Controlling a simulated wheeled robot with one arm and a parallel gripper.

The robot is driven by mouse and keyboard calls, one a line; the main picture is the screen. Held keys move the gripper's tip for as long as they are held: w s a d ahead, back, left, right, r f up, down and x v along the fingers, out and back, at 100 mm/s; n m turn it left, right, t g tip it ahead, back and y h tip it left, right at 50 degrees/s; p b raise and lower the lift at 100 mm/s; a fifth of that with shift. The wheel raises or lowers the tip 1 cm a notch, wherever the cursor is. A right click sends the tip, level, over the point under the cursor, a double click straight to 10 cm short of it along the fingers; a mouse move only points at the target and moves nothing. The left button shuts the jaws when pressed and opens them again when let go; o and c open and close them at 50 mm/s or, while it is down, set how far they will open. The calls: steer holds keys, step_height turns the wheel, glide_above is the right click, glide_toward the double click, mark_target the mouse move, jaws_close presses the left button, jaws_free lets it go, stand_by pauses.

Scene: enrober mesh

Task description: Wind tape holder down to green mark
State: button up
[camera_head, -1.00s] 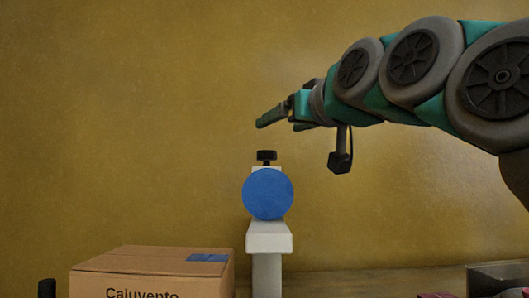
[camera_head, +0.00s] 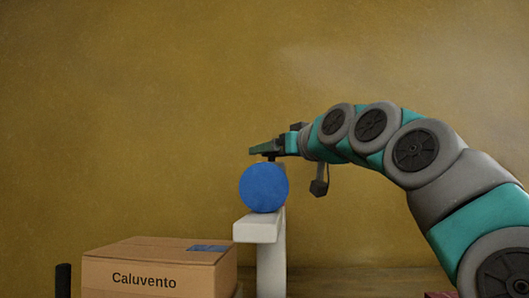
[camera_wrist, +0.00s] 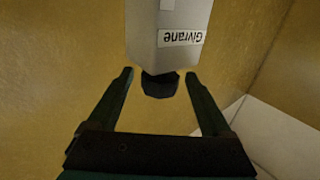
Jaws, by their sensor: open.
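A round blue disc (camera_head: 264,188) faces me on the front of a pale stand (camera_head: 271,262) with a pale block (camera_head: 256,229) below the disc. A small black knob (camera_head: 269,158) tops it, mostly hidden by my gripper (camera_head: 262,149). My gripper is open at knob height. In the wrist view, my gripper's fingers (camera_wrist: 159,74) lie on either side of the dark knob (camera_wrist: 160,86), with a visible gap on each side. Beyond the knob is a pale body (camera_wrist: 170,25) with an upside-down "Givrane" label (camera_wrist: 181,38). I see no green mark.
A cardboard box (camera_head: 150,277) marked "Caluvento" stands left of the stand. A dark upright post (camera_head: 63,279) is at its left. A reddish object (camera_head: 440,294) shows at the lower right. The wall (camera_head: 130,100) behind is plain, with free space above the box.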

mark_target(269, 153)
steer(key=shift+x, duration=1.8)
steer(key=shift+c, duration=0.2)
jaws_close()
steer(key=shift+w+d+m+t+h+b, duration=0.15)
steer(key=shift+m+t+h+b, duration=0.3)
steer(key=shift+m+h, duration=0.45)
steer(key=shift+d+m+t+h+b, duration=0.2)
steer(key=shift+m+t+h+b, duration=0.3)
steer(key=shift+h, duration=0.75)
steer(key=shift+w+d+m+t+h+b, duration=0.1)
steer(key=shift+d+m+t+h+b, duration=0.25)
steer(key=shift+m+h, duration=0.6)
steer(key=shift+a, duration=0.15)
